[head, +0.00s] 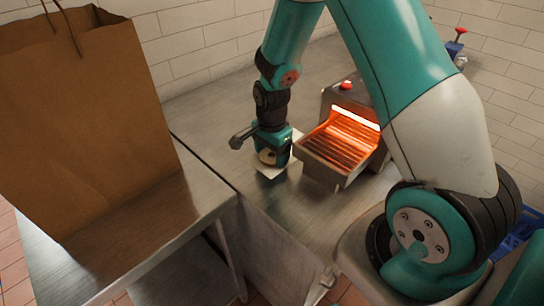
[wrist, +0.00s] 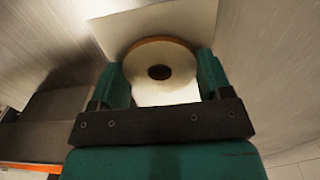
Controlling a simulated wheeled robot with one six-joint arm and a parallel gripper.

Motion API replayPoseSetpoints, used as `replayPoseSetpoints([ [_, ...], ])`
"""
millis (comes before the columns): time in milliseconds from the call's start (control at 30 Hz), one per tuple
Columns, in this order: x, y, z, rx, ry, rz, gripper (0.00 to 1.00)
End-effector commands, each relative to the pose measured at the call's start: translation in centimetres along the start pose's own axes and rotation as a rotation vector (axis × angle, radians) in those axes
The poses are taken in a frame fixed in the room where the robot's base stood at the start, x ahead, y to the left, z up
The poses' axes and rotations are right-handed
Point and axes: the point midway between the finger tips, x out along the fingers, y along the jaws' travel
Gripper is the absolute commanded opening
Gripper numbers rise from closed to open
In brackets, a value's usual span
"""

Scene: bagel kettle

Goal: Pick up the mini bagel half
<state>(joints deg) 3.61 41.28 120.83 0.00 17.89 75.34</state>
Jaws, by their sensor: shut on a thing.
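The mini bagel half (wrist: 162,72) shows in the wrist view as a pale round cut face with a dark hole and a thin brown rim. My gripper (wrist: 163,85) has its two teal fingers on the left and right sides of the bagel half and is shut on it. In the head view my gripper (head: 272,158) points down at the steel counter, with the bagel half (head: 267,156) partly showing at its tip. A white square sheet (head: 268,172) lies beneath the bagel half. I cannot tell whether the bagel half still touches it.
A conveyor toaster (head: 345,140) with a glowing orange rack stands just right of my gripper. A big brown paper bag (head: 85,120) stands on a lower steel table at the left. The steel counter (head: 205,120) is bare left of and behind my gripper.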

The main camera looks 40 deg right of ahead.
Motion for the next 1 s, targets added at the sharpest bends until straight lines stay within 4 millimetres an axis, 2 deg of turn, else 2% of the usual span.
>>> replayPoseSetpoints([
  [267, -0.1, 0.0, 0.0, 0.0, 0.0, 0.0, 0.5],
  [467, -1.5, -0.1, 0.0, 0.0, 0.001, -0.004, 0.5],
  [667, -5.5, -0.1, 0.0, 0.0, 0.002, -0.008, 0.5],
  [1000, -14.1, -0.1, 0.0, 0.0, 0.002, -0.006, 0.5],
])
